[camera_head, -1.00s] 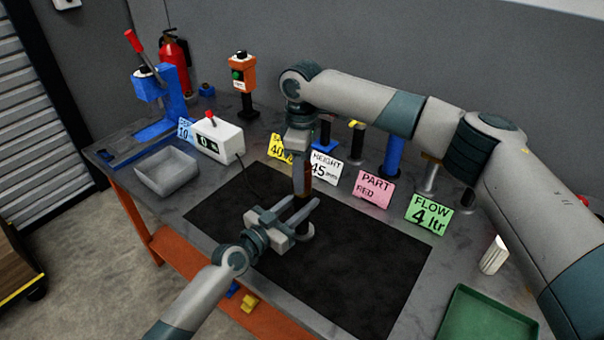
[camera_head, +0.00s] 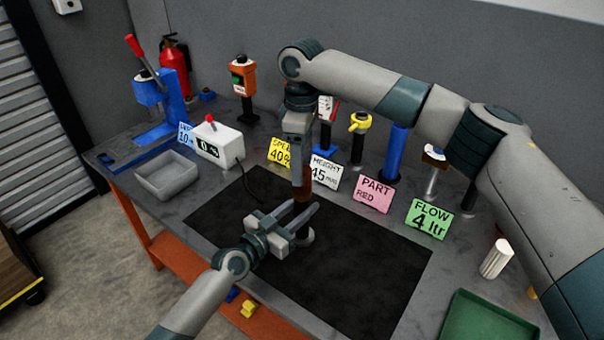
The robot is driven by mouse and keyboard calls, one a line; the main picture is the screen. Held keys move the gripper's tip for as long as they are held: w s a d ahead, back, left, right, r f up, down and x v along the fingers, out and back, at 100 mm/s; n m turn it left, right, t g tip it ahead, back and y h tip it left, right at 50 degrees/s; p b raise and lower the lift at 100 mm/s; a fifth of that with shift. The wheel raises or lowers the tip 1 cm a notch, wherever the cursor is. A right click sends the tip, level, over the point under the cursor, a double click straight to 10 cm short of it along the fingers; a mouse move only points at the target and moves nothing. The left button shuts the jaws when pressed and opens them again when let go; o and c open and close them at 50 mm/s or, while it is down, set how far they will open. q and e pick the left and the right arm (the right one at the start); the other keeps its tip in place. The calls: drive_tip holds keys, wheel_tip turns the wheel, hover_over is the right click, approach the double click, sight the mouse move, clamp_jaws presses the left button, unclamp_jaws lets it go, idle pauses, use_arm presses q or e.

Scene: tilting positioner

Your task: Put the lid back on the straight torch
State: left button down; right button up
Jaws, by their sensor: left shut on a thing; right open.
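My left gripper (camera_head: 304,206) reaches in from the lower left over the black mat (camera_head: 350,270). It is shut on a dark, upright thing (camera_head: 305,233), probably the straight torch, mostly hidden by the fingers. My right gripper (camera_head: 302,188) points straight down just above the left fingers and is open. A reddish-brown piece (camera_head: 303,194) shows at its tips. I cannot tell whether this is the lid or the torch's upper part, or whether they touch.
Cards for speed (camera_head: 280,151), height (camera_head: 324,172), part (camera_head: 373,194) and flow (camera_head: 429,217) stand behind the mat, before several posts. A grey bin (camera_head: 167,178) is left, a green tray (camera_head: 485,318) and white fluted cylinder (camera_head: 495,258) right. The front mat is clear.

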wheel_tip(320, 180, up, 7)
idle(0.3)
use_arm(q)
drive_tip(key=c, duration=1.2)
unclamp_jaws()
drive_tip(key=shift+s+a, duration=0.1)
use_arm(e)
wheel_tip(320, 180, down, 4)
drive_tip(key=b, duration=0.4)
drive_tip(key=shift+f, duration=0.1)
use_arm(q)
drive_tip(key=shift+v, duration=8.55)
use_arm(e)
drive_tip(key=shift+f, duration=0.1)
use_arm(q)
drive_tip(key=shift+s+a, duration=0.1)
drive_tip(key=shift+s, duration=0.05)
use_arm(e)
drive_tip(key=shift+s+a+f, duration=0.1)
